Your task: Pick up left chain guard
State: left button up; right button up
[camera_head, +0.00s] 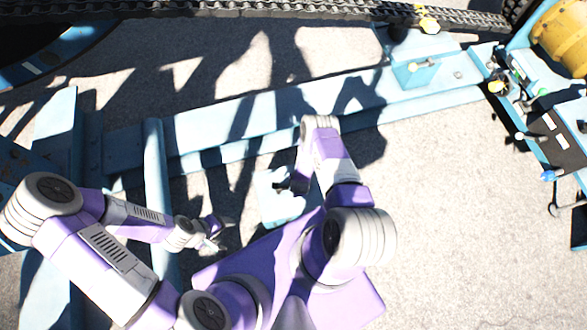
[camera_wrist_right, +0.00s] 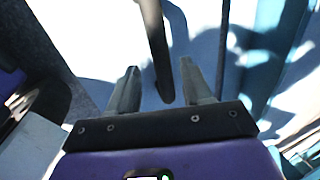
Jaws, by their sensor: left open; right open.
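I cannot tell for sure which part is the left chain guard. A pale blue panel (camera_head: 282,208) lies below my right forearm in the head view, and a bright pale surface (camera_wrist_right: 195,45) fills the right wrist view. My right gripper (camera_wrist_right: 158,82) is open, with a dark bar (camera_wrist_right: 154,35) extending between its fingertips; contact is unclear. In the head view, the right gripper is mostly hidden beside the panel. My left gripper (camera_head: 215,232) is open and empty over the ground, left of the panel.
A long blue beam (camera_head: 235,115) crosses behind the arms, with a blue post (camera_head: 156,190) at left. A dark chain (camera_head: 290,8) runs along the top. A yellow drum (camera_head: 562,35) and a control panel (camera_head: 552,135) stand at right. Concrete ground (camera_head: 450,220) is clear at right.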

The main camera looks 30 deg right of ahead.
jog(key=b+x, duration=0.2)
jog(key=x, duration=0.2)
jog(key=shift+w+a+f, duration=0.1)
jog(key=shift+w+a, duration=0.05)
jog(key=shift+w, duration=0.05)
jog(key=shift+c, duration=0.2)
grip_shut()
jog(key=shift+w, duration=0.1)
dwell(0.9)
